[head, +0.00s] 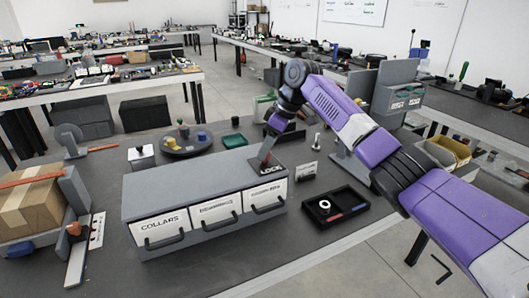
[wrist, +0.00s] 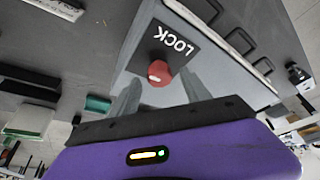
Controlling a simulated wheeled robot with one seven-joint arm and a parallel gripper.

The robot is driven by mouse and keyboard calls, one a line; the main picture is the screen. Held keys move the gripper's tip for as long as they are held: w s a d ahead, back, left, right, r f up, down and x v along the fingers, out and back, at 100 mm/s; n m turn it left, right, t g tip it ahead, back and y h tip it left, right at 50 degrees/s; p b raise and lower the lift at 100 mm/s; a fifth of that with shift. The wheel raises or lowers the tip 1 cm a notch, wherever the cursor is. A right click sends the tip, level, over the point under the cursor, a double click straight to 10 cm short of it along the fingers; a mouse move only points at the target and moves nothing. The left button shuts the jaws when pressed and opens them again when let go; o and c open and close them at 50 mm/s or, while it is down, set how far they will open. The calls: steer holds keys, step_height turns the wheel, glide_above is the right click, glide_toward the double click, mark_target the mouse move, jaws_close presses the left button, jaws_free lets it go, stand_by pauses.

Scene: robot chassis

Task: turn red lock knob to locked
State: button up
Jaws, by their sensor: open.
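The red lock knob (wrist: 158,73) sits on a dark plate marked LOCK (wrist: 176,40) on top of the grey drawer cabinet (head: 185,184). The plate also shows at the cabinet's right end in the head view (head: 273,168). A pale mark shows on the knob's face. My gripper (wrist: 159,88) is open, with one grey finger on each side of the knob in the wrist view. I cannot tell whether the fingers touch it. In the head view my gripper (head: 267,150) points down over the plate and largely hides the knob.
The cabinet has several labelled drawers with dark handles, including COLLARS (head: 160,228). A black tray (head: 336,208) lies to its right. A round turntable (head: 186,142) with small coloured parts stands behind. A cardboard box (head: 32,200) is at the left.

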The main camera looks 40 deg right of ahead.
steer(key=shift+x, duration=1.25)
jaws_close()
